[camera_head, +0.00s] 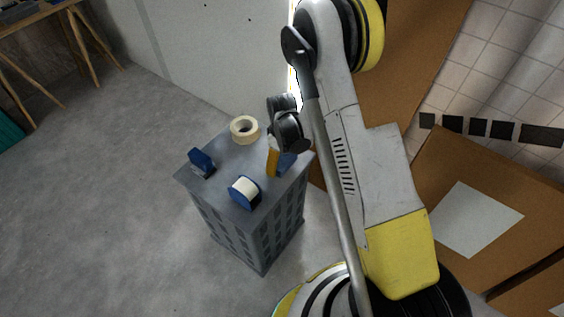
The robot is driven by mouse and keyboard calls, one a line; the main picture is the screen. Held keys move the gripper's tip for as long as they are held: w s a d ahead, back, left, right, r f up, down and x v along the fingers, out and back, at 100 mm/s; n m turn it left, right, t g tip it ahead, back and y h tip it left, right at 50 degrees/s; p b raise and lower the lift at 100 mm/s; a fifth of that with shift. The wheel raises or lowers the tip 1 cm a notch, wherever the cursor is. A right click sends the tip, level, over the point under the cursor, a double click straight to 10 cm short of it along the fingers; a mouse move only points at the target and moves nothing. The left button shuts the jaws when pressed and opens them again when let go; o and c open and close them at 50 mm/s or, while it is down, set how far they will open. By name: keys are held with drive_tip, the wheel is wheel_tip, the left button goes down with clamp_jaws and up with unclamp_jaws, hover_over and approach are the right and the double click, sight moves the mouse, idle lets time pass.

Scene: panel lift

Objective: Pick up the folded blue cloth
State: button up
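A blue flat patch (288,162), probably the folded blue cloth, shows at the right side of the grey crate top. It is partly hidden by the end of my arm and by an upright orange piece (272,161). My gripper (281,148) is over this right part of the crate top, right by the blue patch. Its fingers are too small and hidden to make out, so I cannot tell whether it is open or touching the cloth.
On the grey crate (222,182) stand a cream tape roll (236,137), a dark blue item (202,159) and a blue-and-white roll (244,191). A pale wall panel (215,55) is behind. Cardboard boxes (520,205) stand right.

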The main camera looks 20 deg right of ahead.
sight(285, 160)
idle(0.3)
drive_tip(key=r+p, duration=0.2)
drive_tip(key=r, duration=0.1)
drive_tip(key=d+r+p, duration=0.1)
drive_tip(key=r, duration=0.1)
drive_tip(key=shift+s+r, duration=0.1)
drive_tip(key=shift+s, duration=0.25)
drive_tip(key=s+d+r+p, duration=0.3)
drive_tip(key=s+d+r, duration=0.3)
drive_tip(key=d, duration=0.2)
drive_tip(key=shift+d+p, duration=0.3)
drive_tip(key=shift+p, duration=0.05)
drive_tip(key=shift+f, duration=0.1)
drive_tip(key=o, duration=0.6)
drive_tip(key=shift+a, duration=0.1)
drive_tip(key=c, duration=0.7)
